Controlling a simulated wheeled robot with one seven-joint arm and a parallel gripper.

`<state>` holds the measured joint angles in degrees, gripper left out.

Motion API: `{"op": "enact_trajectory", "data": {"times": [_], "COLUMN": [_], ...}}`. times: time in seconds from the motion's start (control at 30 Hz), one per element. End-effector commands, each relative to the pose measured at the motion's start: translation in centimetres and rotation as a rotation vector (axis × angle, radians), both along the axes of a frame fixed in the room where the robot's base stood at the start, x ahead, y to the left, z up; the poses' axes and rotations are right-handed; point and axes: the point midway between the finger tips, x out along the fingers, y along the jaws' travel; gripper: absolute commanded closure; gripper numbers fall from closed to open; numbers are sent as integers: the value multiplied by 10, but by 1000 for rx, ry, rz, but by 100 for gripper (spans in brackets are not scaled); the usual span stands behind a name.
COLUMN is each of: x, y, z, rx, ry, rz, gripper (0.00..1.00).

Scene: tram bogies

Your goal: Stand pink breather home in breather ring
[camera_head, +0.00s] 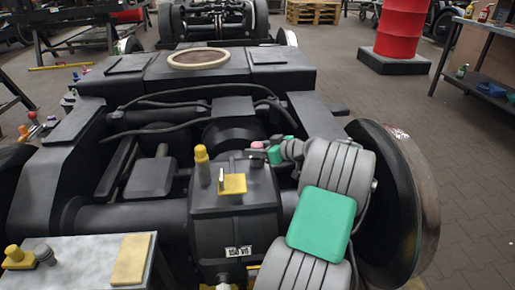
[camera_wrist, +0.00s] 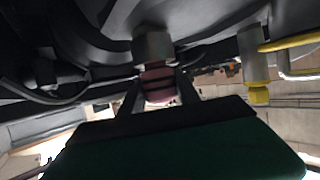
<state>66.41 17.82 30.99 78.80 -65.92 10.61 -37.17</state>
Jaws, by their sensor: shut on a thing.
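The pink breather (camera_head: 257,146) shows as a small pink spot above the far right corner of the dark gearbox housing (camera_head: 235,222). My gripper (camera_head: 266,152) reaches it from the right. In the wrist view, the two dark fingers (camera_wrist: 158,98) are shut on the pink breather (camera_wrist: 157,84). Its end meets a grey round collar (camera_wrist: 153,45), perhaps the breather ring; I cannot tell how far it sits inside. In the head view, the ring is hidden or too small to make out.
A yellow capped fitting (camera_head: 201,154) stands left of the breather on the housing, with a yellow block (camera_head: 232,184) in front. A large wheel (camera_head: 400,200) is at right. A pale bench (camera_head: 75,262) is at front left. Cables (camera_head: 190,100) run behind.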

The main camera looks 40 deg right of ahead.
Motion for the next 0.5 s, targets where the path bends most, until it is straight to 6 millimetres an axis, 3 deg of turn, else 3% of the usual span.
{"op": "enact_trajectory", "data": {"times": [0.17,0.2,0.5], "x": [0,0,0], "y": [0,0,0], "z": [-5,-4,-4], "rx": [0,-1,-1], "ry": [0,-1,0], "rz": [0,0,0], "gripper": [100,59,36]}}
